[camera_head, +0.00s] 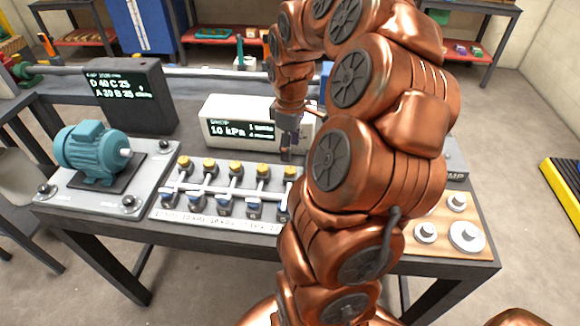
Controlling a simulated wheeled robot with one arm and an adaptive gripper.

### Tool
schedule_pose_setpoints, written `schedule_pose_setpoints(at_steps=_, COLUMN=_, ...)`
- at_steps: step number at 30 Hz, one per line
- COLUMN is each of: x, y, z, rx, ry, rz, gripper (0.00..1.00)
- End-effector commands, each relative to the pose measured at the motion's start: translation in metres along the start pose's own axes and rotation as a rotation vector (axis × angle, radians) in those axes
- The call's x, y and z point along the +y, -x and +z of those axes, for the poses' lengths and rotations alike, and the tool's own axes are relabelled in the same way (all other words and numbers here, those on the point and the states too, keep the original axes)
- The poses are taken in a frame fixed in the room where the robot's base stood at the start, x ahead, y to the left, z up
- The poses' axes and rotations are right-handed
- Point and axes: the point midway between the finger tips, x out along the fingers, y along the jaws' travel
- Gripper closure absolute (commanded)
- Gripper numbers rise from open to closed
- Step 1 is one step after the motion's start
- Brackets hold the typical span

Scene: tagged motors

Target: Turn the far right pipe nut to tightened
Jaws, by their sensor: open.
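A light panel (165,212) on the table carries a pipe (218,190) with a row of yellow-topped fittings (235,168) behind it and dark blue fittings (224,204) in front. The rightmost yellow-topped fitting (290,173) is partly seen, and the rightmost blue fitting (283,213) is partly hidden by my arm. I cannot tell from here which part is the nut or how tight it is. My gripper (288,156) points down just above and behind the rightmost yellow top. It is open, small in view, and no held object shows.
A white display box (232,128) reading 10 kPa stands behind the panel, close to my gripper. A black display box (130,98) and a teal motor (92,152) stand at left. A wooden board with round metal parts (480,246) lies at right. My arm hides the table's middle right.

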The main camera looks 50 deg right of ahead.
Motion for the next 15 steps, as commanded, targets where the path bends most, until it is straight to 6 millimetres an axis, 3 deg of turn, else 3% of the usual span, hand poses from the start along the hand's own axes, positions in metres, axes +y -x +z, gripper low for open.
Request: schedule_pose_setpoints(at_steps=15, x=-0.001, y=-0.061, z=0.0, rx=-0.002, ry=0.0, rz=-0.003, gripper=0.4)
